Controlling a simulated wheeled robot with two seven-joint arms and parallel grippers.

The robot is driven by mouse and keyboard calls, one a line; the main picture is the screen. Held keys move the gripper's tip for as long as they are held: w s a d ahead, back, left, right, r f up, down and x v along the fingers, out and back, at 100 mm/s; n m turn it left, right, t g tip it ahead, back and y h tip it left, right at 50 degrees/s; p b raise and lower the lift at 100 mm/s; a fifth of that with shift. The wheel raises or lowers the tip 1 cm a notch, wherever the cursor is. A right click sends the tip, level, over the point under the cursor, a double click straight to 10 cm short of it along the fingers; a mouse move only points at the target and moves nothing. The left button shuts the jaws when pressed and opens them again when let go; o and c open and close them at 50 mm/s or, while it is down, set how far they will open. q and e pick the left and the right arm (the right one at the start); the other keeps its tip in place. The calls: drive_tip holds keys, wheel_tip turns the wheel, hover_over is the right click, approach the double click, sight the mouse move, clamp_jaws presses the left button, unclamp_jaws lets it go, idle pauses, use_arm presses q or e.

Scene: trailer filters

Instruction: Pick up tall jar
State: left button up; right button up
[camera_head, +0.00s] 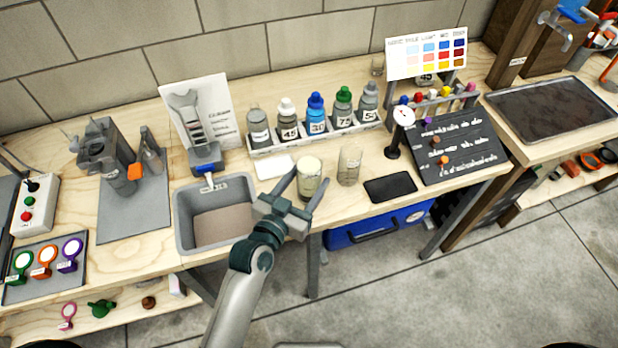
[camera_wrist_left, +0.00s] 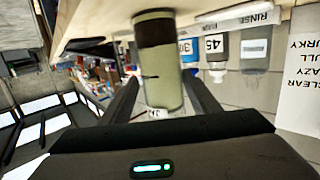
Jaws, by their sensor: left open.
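A glass jar (camera_head: 308,184) with pale yellow-green contents stands on the workbench near its front edge, right of the grey basin. A slimmer clear jar (camera_head: 349,165) stands just right of it. My left gripper (camera_head: 311,177) is open and empty, its fingers pointing at the yellow-green jar from the front. In the left wrist view, which is upside down, this jar (camera_wrist_left: 160,70) shows dark at its base and green above. It fills the gap between the fingertips (camera_wrist_left: 160,82); I cannot tell how far they reach around it. My right gripper is out of view.
A grey basin (camera_head: 184,222) lies to the left. A rack (camera_head: 292,147) of several numbered bottles stands behind the jars. A black pad (camera_head: 390,188), a dial on a stand (camera_head: 403,118) and a black board (camera_head: 470,155) are to the right. A blue case (camera_head: 375,228) sits below.

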sight(314, 167)
use_arm(q)
drive_tip(key=shift+w+d+f, duration=0.1)
drive_tip(key=shift+w+d, duration=0.05)
drive_tip(key=shift+w, duration=0.15)
drive_tip(key=shift+w+d+p, duration=0.2)
drive_tip(key=shift+w+p, duration=0.15)
drive_tip(key=shift+w, duration=0.15)
drive_tip(key=shift+f+p+x, duration=0.2)
drive_tip(key=shift+p+x, duration=0.4)
drive_tip(key=shift+x, duration=1.45)
drive_tip(key=shift+a, duration=0.15)
drive_tip(key=c, duration=1.2)
drive_tip(key=shift+r+p, duration=0.35)
drive_tip(key=shift+r, duration=0.05)
drive_tip(key=shift+r+p, duration=4.4)
drive_tip(key=shift+r, duration=0.05)
